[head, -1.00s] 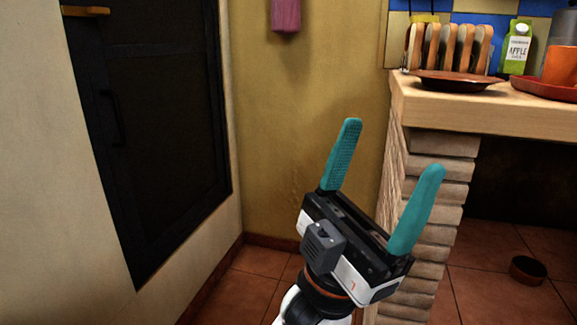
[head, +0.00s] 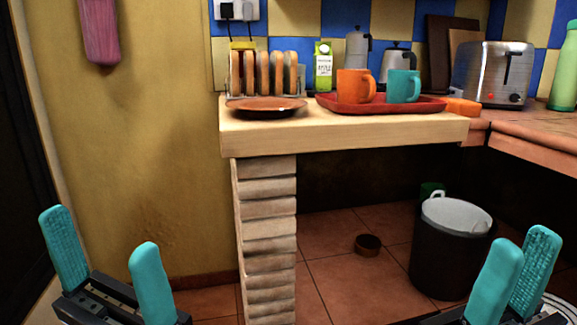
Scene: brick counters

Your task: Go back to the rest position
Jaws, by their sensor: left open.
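My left gripper (head: 108,255) is at the lower left of the head view. Its two teal fingers are spread apart with nothing between them. My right gripper (head: 515,270) is at the lower right, in front of the bin. Its two teal fingers stand close together in the picture and one partly overlaps the other, so the gap between them is hard to judge. I see nothing held in it. Both grippers are lower than the counter top and apart from it.
The wooden counter (head: 340,135) on a brick pillar (head: 268,235) holds a brown plate (head: 262,107), a toast rack (head: 262,75), and a red tray (head: 330,103) with orange and teal mugs. A black bin (head: 440,255) and a small bowl (head: 368,245) stand on the floor.

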